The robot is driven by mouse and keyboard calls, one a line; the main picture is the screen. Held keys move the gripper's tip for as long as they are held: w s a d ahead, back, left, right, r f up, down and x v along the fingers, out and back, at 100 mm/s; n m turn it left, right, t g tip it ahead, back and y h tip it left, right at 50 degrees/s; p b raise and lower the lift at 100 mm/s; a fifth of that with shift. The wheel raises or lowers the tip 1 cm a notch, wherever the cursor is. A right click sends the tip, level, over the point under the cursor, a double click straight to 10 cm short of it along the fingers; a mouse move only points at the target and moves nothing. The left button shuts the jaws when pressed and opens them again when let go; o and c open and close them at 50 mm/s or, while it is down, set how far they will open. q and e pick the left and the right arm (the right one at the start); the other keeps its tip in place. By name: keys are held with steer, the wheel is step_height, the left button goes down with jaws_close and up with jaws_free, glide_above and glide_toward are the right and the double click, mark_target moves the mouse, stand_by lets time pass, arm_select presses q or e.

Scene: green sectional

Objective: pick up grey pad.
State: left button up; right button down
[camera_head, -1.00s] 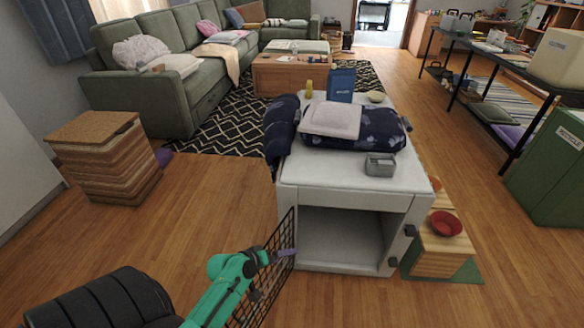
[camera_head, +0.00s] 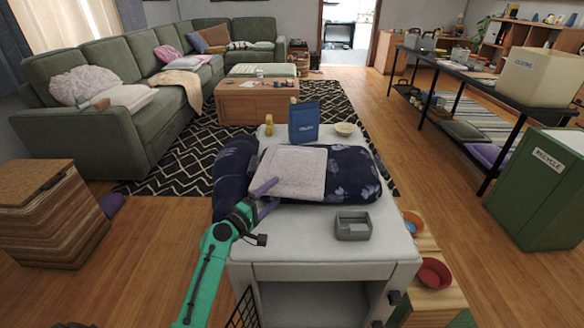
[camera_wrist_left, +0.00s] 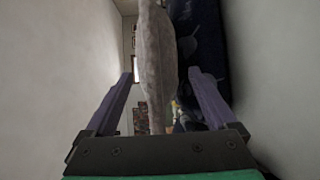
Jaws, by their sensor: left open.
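The grey pad (camera_head: 291,170) is a thin pale pinkish-grey square. It lies flat on a dark navy patterned cushion (camera_head: 352,172) on top of a white cabinet (camera_head: 300,226). My left gripper (camera_head: 277,190) is open at the pad's near left corner, its purple fingers pointing at the pad. In the left wrist view the pad (camera_wrist_left: 156,62) shows edge-on between the two spread fingers, with the cushion (camera_wrist_left: 205,40) beside it. I cannot tell whether a finger touches the pad. My right gripper is not in view.
On the cabinet stand a grey open box (camera_head: 352,228), a blue bag (camera_head: 304,122), a yellow bottle (camera_head: 269,125) and a bowl (camera_head: 345,129). Another navy cushion (camera_head: 232,170) is at the left edge. A red bowl (camera_head: 434,273) sits on the wooden piece at right.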

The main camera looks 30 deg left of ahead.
mark_target(279, 187)
arm_select(q)
steer(key=w, duration=0.2)
steer(key=shift+w+d+r, duration=0.2)
steer(key=shift+w+d, duration=0.15)
steer(key=shift+w+f, duration=0.15)
steer(key=c, duration=1.1)
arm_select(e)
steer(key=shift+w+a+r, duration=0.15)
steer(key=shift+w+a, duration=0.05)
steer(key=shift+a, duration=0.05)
arm_select(q)
steer(key=shift+o, duration=0.2)
